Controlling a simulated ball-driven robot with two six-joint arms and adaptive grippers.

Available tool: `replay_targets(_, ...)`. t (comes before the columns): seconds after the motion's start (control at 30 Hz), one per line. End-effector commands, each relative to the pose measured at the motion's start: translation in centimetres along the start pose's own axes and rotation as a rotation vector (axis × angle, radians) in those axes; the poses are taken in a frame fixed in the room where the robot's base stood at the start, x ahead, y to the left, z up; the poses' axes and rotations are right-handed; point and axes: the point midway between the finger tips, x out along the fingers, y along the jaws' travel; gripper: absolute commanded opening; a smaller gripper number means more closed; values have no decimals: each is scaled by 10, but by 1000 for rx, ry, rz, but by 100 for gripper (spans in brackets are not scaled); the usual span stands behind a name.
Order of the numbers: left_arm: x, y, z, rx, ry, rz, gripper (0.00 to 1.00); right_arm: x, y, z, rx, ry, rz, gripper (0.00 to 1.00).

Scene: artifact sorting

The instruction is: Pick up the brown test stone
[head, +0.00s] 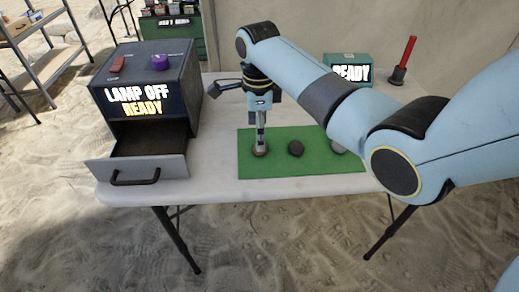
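The brown test stone (260,151) lies near the left end of the green mat (270,168) on the table. My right gripper (261,143) points straight down at the stone, with its fingertips at or just over its top and hiding part of it. I see the fingers nearly edge-on, so I cannot tell whether they are open, or touching the stone. A dark stone (296,148) lies to its right on the mat. A light grey stone (337,149) lies further right, partly hidden by my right arm. My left gripper is not in view.
A dark box (190,95) reading "LAMP OFF READY" stands at the left, its drawer (135,170) pulled open. It has a red switch (117,64) and a purple knob (160,62). A teal "READY" box (347,58) and a red-handled tool (404,58) stand behind my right arm.

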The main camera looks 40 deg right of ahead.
Motion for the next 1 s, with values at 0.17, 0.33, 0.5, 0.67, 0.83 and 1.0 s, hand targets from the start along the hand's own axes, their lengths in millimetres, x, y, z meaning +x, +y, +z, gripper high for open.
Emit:
replay_targets(0.17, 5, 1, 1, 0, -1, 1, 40, 23, -3, -2, 0, 2, 3, 75)
replay_targets(0.33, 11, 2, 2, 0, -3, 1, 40, 48, -4, -3, -1, 1, 2, 75)
replay_targets(0.5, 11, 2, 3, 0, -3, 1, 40, 53, -5, -2, -1, 0, 0, 75)
replay_targets(0.67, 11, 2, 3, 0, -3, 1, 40, 52, -5, -2, -1, 0, 0, 72)
replay_targets(0.83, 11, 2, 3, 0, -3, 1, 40, 52, -5, -2, -2, 0, 0, 50)
replay_targets(1.0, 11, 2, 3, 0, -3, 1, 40, 52, -5, -3, -2, 0, 0, 28)
